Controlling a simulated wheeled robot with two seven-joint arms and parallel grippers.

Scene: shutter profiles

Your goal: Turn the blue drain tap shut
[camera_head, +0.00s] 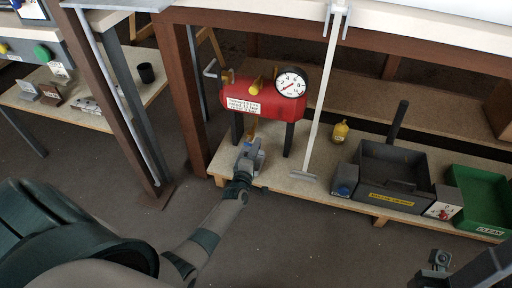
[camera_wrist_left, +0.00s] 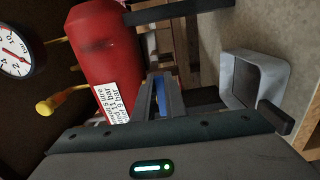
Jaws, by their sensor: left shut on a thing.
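The red air tank (camera_head: 262,98) stands on dark legs on the low shelf, with a white label and a round gauge (camera_head: 291,83) on it. It also shows in the left wrist view (camera_wrist_left: 97,60). My left gripper (camera_head: 250,152) is just below the tank, between its legs. In the left wrist view its fingers (camera_wrist_left: 160,90) are closed around the blue drain tap (camera_wrist_left: 160,96), of which only a narrow blue strip shows between them. The rest of the tap is hidden by the fingers. Part of my right arm (camera_head: 485,270) shows at the lower right; its fingertips are not clear.
A light post with a foot (camera_head: 318,120) stands right of the tank. Beyond it are a yellow bottle (camera_head: 340,132), a dark grey bin (camera_head: 388,178) and a green bin (camera_head: 482,205). A brown upright (camera_head: 184,95) is close on the left. The floor in front is clear.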

